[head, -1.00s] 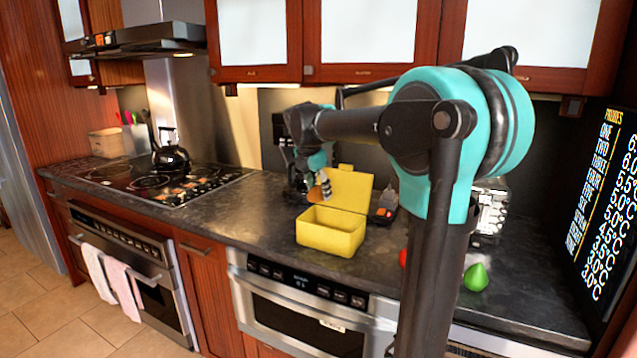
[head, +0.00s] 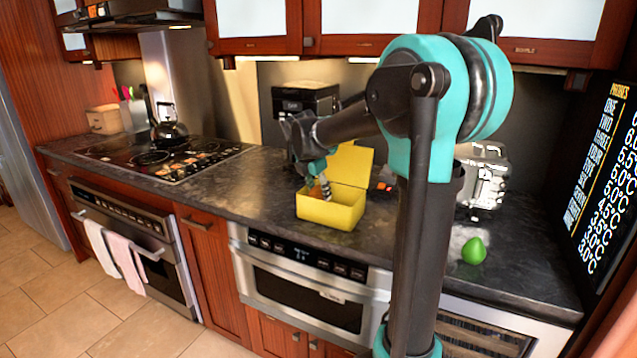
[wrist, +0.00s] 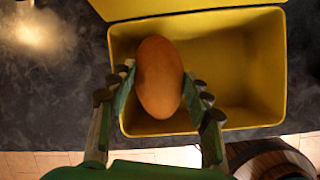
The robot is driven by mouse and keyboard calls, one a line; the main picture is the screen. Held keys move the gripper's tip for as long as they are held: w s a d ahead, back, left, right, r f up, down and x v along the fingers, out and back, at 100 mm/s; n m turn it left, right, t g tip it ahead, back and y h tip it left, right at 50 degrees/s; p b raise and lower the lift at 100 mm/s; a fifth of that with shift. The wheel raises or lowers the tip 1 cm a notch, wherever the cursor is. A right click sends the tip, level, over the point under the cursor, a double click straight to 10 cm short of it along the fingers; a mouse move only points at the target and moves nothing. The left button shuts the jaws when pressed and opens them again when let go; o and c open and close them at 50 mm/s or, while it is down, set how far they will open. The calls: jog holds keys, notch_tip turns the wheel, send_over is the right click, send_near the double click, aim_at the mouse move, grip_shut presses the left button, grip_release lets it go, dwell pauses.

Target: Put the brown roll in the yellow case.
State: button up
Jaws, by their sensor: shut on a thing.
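The yellow case (head: 331,212) stands on the dark counter with its lid raised at the back. In the wrist view the case (wrist: 240,115) lies open below my gripper, and no other thing shows inside it. My gripper (head: 324,192) is at the left part of the case opening in the head view. In the wrist view my gripper (wrist: 160,92) is shut on the brown roll (wrist: 159,76), a smooth oval. The roll appears over the left part of the case interior. I cannot tell whether it touches the case floor. In the head view the roll is mostly hidden.
A green pear-shaped thing (head: 473,251) lies on the counter at right. A toaster (head: 482,180) stands behind it, and a black coffee machine (head: 304,108) stands at the back. A kettle (head: 168,124) is on the stove at left. The counter left of the case is clear.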

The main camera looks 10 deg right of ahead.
jog(key=shift+f, duration=2)
jog(key=o, duration=1.3)
jog(key=shift+r, duration=5.5)
